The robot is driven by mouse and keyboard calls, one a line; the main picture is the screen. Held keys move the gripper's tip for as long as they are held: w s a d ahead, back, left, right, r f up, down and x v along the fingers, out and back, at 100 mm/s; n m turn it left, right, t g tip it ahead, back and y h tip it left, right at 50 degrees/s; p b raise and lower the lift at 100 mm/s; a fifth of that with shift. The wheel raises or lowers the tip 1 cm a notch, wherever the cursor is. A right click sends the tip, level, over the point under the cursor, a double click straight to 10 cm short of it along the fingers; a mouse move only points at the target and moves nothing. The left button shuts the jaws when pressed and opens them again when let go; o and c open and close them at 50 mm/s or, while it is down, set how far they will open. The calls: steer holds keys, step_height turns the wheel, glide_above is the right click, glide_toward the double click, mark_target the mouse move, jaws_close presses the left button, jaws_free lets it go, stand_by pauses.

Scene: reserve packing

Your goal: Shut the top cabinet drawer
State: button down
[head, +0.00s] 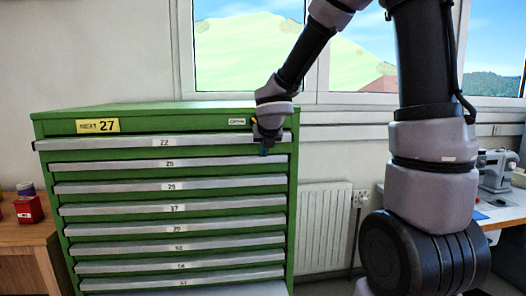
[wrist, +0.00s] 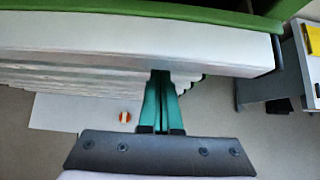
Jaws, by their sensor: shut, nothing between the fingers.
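The green cabinet (head: 292,190) stands at the left in the head view, with several grey-fronted drawers. The top drawer (head: 110,144), labelled 22, stands out a little past the drawers below it. Its pale front also spans the wrist view (wrist: 90,38). My gripper (head: 264,151) is at the right part of the top drawer's front, with its fingers pointing down. In the wrist view my gripper's green fingers (wrist: 161,75) are shut together, empty, with their tips at the lower edge of that front. I cannot tell whether they touch it.
A yellow sign (head: 97,126) reading "NEXT 27" and an "OPEN" label (head: 238,122) are on the cabinet's top band. A radiator (head: 322,228) stands right of the cabinet. A wooden table (head: 22,240) with a red box (head: 28,209) is at left.

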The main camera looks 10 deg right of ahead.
steer(key=shift+w, duration=0.65)
steer(key=w, duration=0.4)
steer(key=shift+w+d, duration=0.1)
steer(key=shift+w, duration=0.2)
steer(key=shift+w+r, duration=0.1)
steer(key=shift+r, duration=0.05)
